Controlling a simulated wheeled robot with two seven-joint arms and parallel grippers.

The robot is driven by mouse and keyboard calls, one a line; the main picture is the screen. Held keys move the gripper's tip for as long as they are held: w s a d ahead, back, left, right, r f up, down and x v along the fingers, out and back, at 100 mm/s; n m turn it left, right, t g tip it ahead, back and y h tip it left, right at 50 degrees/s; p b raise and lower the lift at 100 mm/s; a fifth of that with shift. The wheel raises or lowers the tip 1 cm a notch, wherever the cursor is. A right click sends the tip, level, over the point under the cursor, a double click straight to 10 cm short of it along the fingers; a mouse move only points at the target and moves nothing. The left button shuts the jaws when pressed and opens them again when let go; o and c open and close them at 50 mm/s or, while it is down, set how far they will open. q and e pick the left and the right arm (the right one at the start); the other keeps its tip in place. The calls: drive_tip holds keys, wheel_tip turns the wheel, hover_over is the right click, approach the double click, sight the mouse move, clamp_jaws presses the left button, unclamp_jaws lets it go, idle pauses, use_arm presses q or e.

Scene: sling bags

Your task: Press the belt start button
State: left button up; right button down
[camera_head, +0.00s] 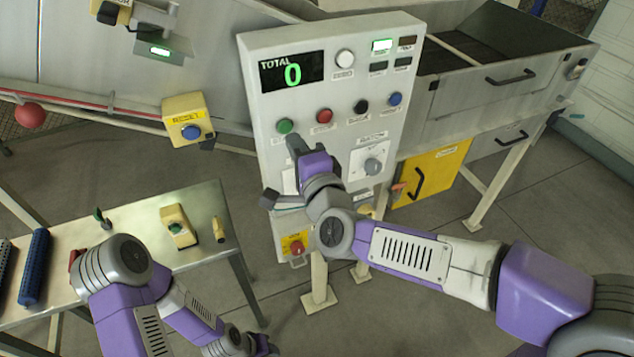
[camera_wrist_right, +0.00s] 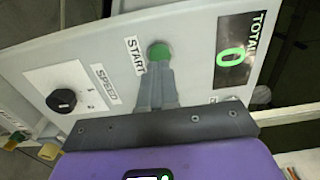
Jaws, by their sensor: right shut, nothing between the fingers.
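The green button (camera_head: 285,126) sits at the left of the row on the upright grey control panel (camera_head: 336,92). In the right wrist view the green button (camera_wrist_right: 159,50) is beside a START label (camera_wrist_right: 135,55). My right gripper (camera_head: 292,139) is at the panel with its fingers shut and empty, the tips just below the green button. In the right wrist view the fingertips (camera_wrist_right: 158,68) overlap the button's lower edge; I cannot tell whether they touch it. The display (camera_head: 292,73) reads TOTAL 0. My left arm is at the lower left, its gripper out of view.
Red (camera_head: 324,116), black (camera_head: 361,106) and blue (camera_head: 395,99) controls share the row. A yellow box with a blue button (camera_head: 191,132) is left of the panel. A metal table (camera_head: 200,200) with small items stands at left.

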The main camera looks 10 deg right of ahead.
drive_tip(key=v, duration=1)
idle(0.5)
drive_tip(key=w+d+f+n+g+h, duration=0.1)
drive_tip(key=w+f+n+g, duration=0.25)
drive_tip(key=f, duration=1.05)
drive_tip(key=w+f+n+g, duration=0.2)
drive_tip(key=f+n+g, duration=0.15)
drive_tip(key=f, duration=1.05)
drive_tip(key=s+f+n+g, duration=0.2)
drive_tip(key=s+f, duration=0.3)
drive_tip(key=f, duration=0.3)
drive_tip(key=s+d+f+n+g, duration=0.1)
drive_tip(key=s+f+g, duration=0.3)
drive_tip(key=f, duration=0.5)
drive_tip(key=s+d+f+n+g, duration=0.1)
drive_tip(key=s+f+g, duration=0.3)
drive_tip(key=s+f, duration=0.4)
drive_tip(key=shift+s+d+f+n+y, duration=0.2)
drive_tip(key=shift+f+n+y, duration=0.25)
drive_tip(key=shift+n, duration=0.35)
